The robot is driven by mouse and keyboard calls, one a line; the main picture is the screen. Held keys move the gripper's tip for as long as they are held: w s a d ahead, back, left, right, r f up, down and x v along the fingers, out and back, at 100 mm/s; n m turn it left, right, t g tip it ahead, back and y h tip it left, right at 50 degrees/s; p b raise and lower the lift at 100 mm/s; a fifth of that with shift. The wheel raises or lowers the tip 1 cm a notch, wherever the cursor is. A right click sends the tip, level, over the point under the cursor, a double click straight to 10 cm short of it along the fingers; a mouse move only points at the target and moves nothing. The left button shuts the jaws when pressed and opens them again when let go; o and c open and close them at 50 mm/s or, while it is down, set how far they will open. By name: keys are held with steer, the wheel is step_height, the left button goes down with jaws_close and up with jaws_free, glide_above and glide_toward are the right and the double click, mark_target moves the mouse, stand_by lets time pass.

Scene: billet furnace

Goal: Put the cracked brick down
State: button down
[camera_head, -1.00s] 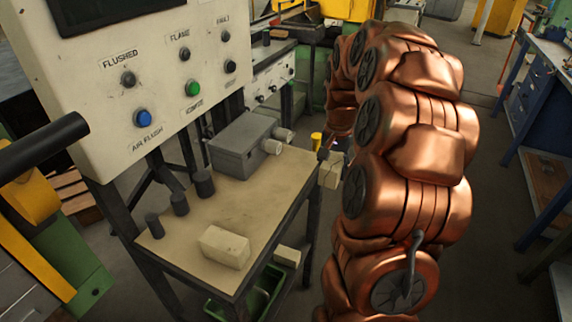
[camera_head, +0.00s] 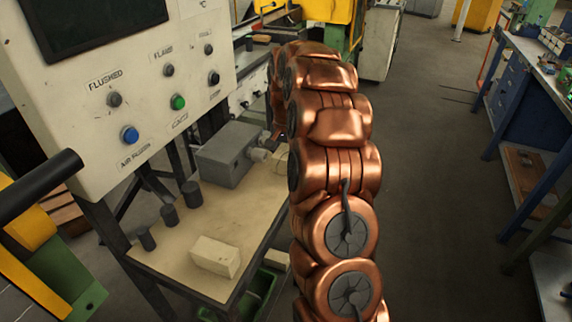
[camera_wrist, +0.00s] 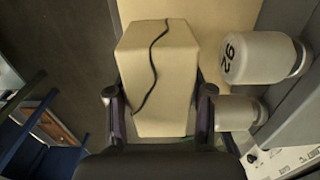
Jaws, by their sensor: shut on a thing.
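My gripper (camera_wrist: 158,98) is shut on the cracked brick (camera_wrist: 172,80), with one finger on each side of it. The brick is pale cream with a dark wavy crack down its upper face. The tan bench top (camera_head: 180,262) shows beyond the brick in the wrist view, with the bench edge and dark floor to the left. I cannot tell whether the brick touches the bench. In the head view my arm hides the gripper, and only a pale bit of the brick (camera_head: 281,161) shows beside the arm.
A grey box (camera_head: 226,155) with two pale round knobs (camera_wrist: 262,57) stands close to the right of the brick. Another pale brick (camera_head: 215,257) lies at the bench's front, near several dark cylinders (camera_head: 169,215). The control panel (camera_head: 115,100) rises behind.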

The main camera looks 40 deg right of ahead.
mark_target(285, 149)
step_height(285, 149, down, 3)
steer(key=shift+r+p, duration=0.2)
steer(key=shift+p, duration=0.45)
steer(key=shift+f, duration=0.3)
steer(key=shift+f, duration=0.2)
steer(key=shift+c, duration=2.2)
jaws_free()
step_height(285, 149, up, 11)
steer(key=b, duration=0.3)
steer(key=shift+w+r, duration=0.1)
steer(key=shift+r, duration=0.6)
